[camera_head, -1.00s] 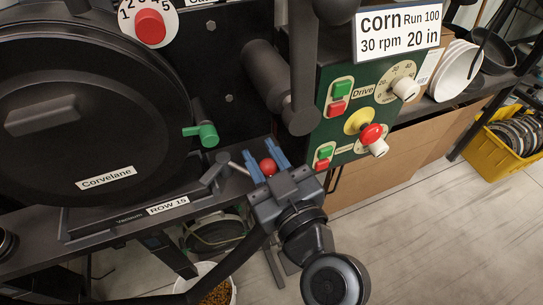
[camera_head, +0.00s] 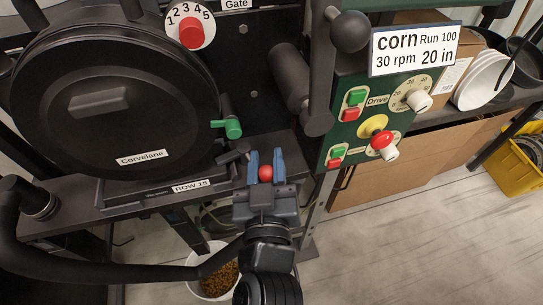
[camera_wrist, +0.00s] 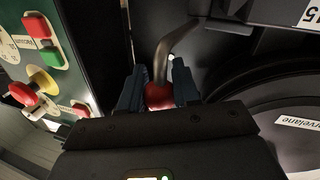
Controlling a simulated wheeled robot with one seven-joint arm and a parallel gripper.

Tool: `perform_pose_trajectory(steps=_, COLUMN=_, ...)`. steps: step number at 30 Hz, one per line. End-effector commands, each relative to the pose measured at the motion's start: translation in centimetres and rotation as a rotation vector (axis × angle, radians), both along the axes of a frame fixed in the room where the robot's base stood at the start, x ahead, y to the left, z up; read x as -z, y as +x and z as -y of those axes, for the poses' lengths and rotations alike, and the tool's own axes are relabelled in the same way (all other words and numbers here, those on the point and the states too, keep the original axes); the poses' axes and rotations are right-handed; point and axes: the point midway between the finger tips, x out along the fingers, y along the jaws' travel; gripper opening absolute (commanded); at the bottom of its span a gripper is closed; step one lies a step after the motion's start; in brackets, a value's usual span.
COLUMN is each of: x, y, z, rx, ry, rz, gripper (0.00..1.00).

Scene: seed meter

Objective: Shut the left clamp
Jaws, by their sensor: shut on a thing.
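A bent metal lever (camera_wrist: 178,40) with a red ball knob (camera_head: 265,173) stands at the lower right of the black round seed meter (camera_head: 110,100). I take it for the clamp's handle, but cannot tell if it is the left one. My gripper (camera_head: 265,157) is shut on the red knob, one blue finger on each side. The wrist view shows the knob (camera_wrist: 158,97) between the fingertips (camera_wrist: 159,75). The lever's pivot is mostly hidden behind the fingers in the head view.
A green-handled lever (camera_head: 228,127) sits on the meter's right side, above my gripper. A control panel (camera_head: 345,125) with buttons and dials is close on the right. A bucket of grain (camera_head: 211,283) stands below, near my arm.

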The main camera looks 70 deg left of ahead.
Motion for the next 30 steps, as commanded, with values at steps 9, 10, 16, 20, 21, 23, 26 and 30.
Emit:
perform_pose_trajectory(steps=9, x=0.1, y=-1.4, z=0.4, rx=-0.001, ry=0.000, rz=0.001, gripper=0.00)
perform_pose_trajectory(steps=10, x=0.1, y=-1.5, z=0.4, rx=-0.001, ry=0.000, rz=0.000, gripper=0.00)
perform_pose_trajectory(steps=16, x=0.1, y=-1.9, z=0.4, rx=-0.002, ry=-0.001, rz=0.000, gripper=0.00)
perform_pose_trajectory(steps=20, x=0.1, y=-1.9, z=0.4, rx=-0.002, ry=-0.001, rz=0.000, gripper=0.00)
perform_pose_trajectory(steps=21, x=0.1, y=-1.9, z=0.4, rx=-0.003, ry=-0.001, rz=0.000, gripper=0.00)
perform_pose_trajectory(steps=23, x=0.1, y=-1.9, z=0.4, rx=-0.003, ry=-0.001, rz=0.000, gripper=0.00)
perform_pose_trajectory(steps=26, x=0.1, y=-1.9, z=0.4, rx=-0.003, ry=-0.001, rz=0.000, gripper=0.00)
perform_pose_trajectory(steps=30, x=0.1, y=-1.9, z=0.4, rx=-0.003, ry=-0.001, rz=0.000, gripper=0.32)
